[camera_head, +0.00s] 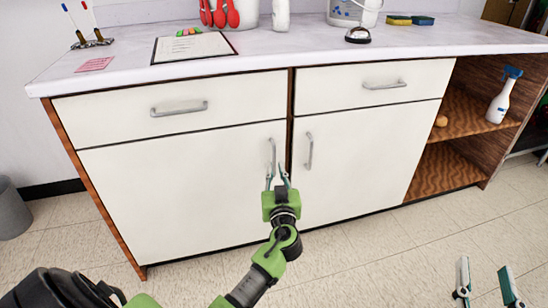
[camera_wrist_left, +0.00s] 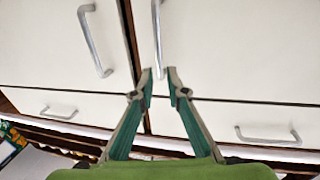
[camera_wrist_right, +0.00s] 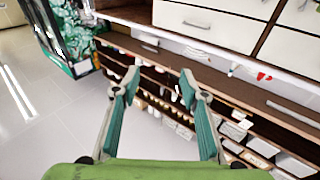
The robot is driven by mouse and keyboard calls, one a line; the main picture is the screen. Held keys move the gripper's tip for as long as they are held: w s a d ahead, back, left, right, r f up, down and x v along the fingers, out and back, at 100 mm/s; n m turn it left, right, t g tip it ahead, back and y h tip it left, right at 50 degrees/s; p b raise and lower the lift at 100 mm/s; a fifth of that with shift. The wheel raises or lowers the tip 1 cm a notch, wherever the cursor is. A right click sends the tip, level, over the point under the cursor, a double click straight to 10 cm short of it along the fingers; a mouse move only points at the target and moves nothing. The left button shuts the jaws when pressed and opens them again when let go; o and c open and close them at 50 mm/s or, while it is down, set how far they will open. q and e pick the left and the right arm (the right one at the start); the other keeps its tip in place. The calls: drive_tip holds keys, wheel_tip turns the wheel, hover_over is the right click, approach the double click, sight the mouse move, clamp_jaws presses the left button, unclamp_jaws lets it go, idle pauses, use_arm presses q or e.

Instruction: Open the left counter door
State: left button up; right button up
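The left counter door (camera_head: 180,195) is white and closed. Its upright metal handle (camera_head: 272,152) is near its right edge. My left gripper (camera_head: 279,176) is at the lower part of this handle. In the left wrist view, which looks upside down, the handle (camera_wrist_left: 157,35) runs down between the two fingertips (camera_wrist_left: 160,73). The fingers are partly closed, with a gap still showing; contact with the handle is not clear. My right gripper (camera_head: 487,278) is open and empty, low over the floor at the right; it also shows in the right wrist view (camera_wrist_right: 160,80).
The right counter door (camera_head: 360,165) is closed, its handle (camera_head: 309,151) close beside my left gripper. Two closed drawers (camera_head: 175,108) sit above the doors. Open shelves at the right hold a spray bottle (camera_head: 503,97). A grey bin (camera_head: 12,210) stands at the left. The floor in front is clear.

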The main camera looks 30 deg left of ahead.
sight(274, 157)
use_arm(q)
drive_tip(key=x, duration=0.6)
drive_tip(key=shift+w+a+b, duration=0.15)
drive_tip(key=shift+w+b, duration=0.1)
drive_tip(key=shift+b, duration=0.05)
drive_tip(key=shift+w+a, duration=0.45)
drive_tip(key=shift+w, duration=0.1)
use_arm(e)
drive_tip(key=shift+s+a+r+t+y, duration=0.2)
drive_tip(key=shift+r+t, duration=0.4)
drive_tip(key=shift+r, duration=0.45)
drive_tip(key=shift+s+d+r+t+y, duration=0.1)
drive_tip(key=shift+s+r+t, duration=0.15)
drive_tip(key=shift+r+t, duration=0.55)
drive_tip(key=shift+r, duration=0.2)
use_arm(q)
clamp_jaws()
drive_tip(key=shift+d+f, duration=0.1)
drive_tip(key=shift+d, duration=0.05)
